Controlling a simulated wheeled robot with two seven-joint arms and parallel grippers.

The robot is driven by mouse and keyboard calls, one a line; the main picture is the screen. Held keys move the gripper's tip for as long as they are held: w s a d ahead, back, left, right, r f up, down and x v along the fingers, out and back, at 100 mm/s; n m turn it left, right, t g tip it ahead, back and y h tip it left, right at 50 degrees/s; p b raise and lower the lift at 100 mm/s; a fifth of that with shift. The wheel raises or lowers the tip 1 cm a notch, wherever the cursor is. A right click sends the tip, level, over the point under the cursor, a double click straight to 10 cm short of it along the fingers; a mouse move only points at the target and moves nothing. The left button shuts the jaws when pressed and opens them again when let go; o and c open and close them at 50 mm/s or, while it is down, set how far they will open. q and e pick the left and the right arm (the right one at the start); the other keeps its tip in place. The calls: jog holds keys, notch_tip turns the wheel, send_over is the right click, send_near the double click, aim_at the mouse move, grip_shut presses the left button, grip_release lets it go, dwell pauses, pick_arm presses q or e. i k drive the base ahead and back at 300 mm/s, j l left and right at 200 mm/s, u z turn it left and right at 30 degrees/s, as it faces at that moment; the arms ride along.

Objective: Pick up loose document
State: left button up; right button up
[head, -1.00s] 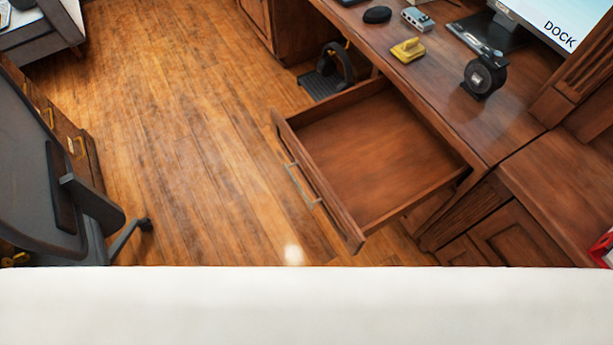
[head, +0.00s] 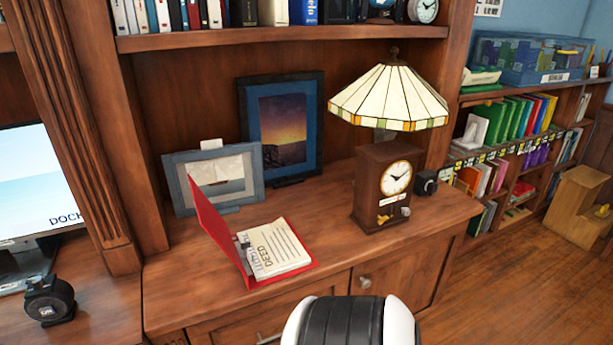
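A paper marked "DEED" (head: 277,248) lies in an open red binder (head: 216,229) on the wooden cabinet top. The binder's left cover stands up at a slant, and its right side lies flat under the paper. I cannot tell whether the paper is clipped in or loose. Neither of my grippers is in view.
A clock with a wooden case (head: 383,190) and a stained-glass lamp (head: 389,97) stand right of the binder. Two framed pictures (head: 213,181) (head: 283,128) lean behind it.

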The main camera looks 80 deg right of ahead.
aim_at(275, 245)
jog(key=l+z, duration=0.15)
jog(key=z, duration=2)
